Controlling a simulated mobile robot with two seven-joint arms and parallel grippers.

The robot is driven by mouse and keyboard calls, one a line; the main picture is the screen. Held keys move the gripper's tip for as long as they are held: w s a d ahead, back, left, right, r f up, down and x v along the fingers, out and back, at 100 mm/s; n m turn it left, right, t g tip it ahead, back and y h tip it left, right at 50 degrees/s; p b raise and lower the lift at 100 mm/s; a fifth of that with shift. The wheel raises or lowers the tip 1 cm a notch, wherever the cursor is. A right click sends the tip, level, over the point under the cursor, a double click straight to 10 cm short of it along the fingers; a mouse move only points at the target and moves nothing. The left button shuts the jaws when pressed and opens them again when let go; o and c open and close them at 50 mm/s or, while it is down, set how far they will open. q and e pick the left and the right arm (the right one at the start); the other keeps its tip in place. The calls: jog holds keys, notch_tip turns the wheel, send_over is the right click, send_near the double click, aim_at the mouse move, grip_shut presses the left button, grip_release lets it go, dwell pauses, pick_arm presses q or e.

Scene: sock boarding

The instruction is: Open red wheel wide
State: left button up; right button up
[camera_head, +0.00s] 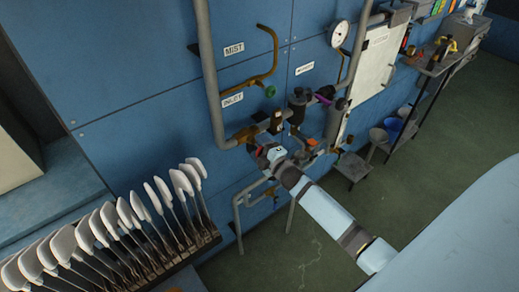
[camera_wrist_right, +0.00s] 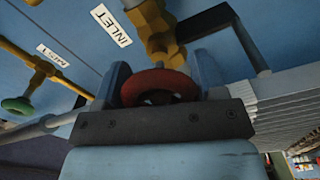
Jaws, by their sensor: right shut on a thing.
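The red wheel (camera_wrist_right: 160,84) is in the middle of the right wrist view, on the pipework near the INLET label (camera_wrist_right: 110,25). My right gripper (camera_wrist_right: 162,76) is shut on it, with one blue finger on each side of the rim. In the head view my right gripper (camera_head: 264,155) reaches the pipes below the INLET label (camera_head: 232,99). There the gripper and wrist largely hide the wheel. My left gripper is in neither view.
A yellow pipe with a green wheel (camera_head: 270,91) is above. A dark valve body (camera_head: 298,103) and a purple handle (camera_head: 325,99) are close to the right. White boards (camera_head: 92,228) stand in a rack at lower left. Green floor (camera_head: 440,150) is open at right.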

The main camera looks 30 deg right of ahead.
jog(key=shift+n, duration=0.6)
jog(key=o, duration=0.9)
jog(key=shift+s, duration=0.1)
jog(key=shift+s+d+b, duration=0.2)
jog(key=shift+s+b, duration=0.25)
jog(key=shift+s, duration=1.85)
jog(key=shift+s+d+b, duration=0.15)
jog(key=shift+s+b, duration=0.3)
jog(key=shift+s, duration=1.8)
jog(key=shift+s+d+b, duration=0.2)
jog(key=shift+s+b, duration=0.25)
jog(key=shift+s, duration=1.85)
